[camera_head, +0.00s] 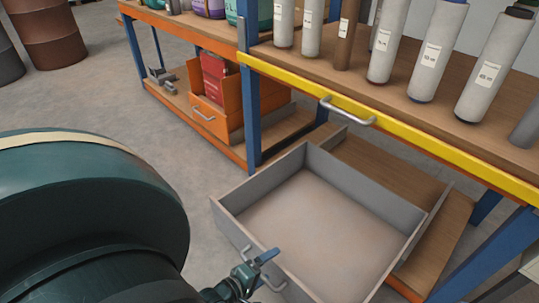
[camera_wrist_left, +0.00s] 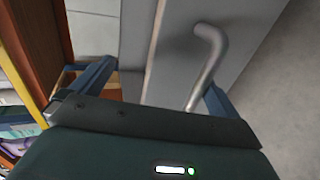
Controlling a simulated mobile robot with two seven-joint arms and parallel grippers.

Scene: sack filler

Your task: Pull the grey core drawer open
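The grey core drawer (camera_head: 300,252) stands well out from the lower shelf, and its empty floor shows. Its bent metal handle (camera_head: 272,284) is on the front panel, partly hidden by my left gripper. My left gripper (camera_head: 257,266) is at this handle. In the left wrist view its two fingers (camera_wrist_left: 155,92) are spread wide apart. The handle (camera_wrist_left: 208,62) shows between them, close to the right finger, and its lower end is hidden by the gripper. The drawer front (camera_wrist_left: 180,60) shows behind it. My right gripper is in neither view.
A yellow-edged bench top (camera_head: 400,124) with its own handle (camera_head: 347,113) carries several labelled grey cylinders and a brown one above the drawer. An orange bin (camera_head: 208,116) sits on the lower shelf at left. Blue posts (camera_head: 249,110) flank the drawer. The floor (camera_head: 185,160) before it is clear.

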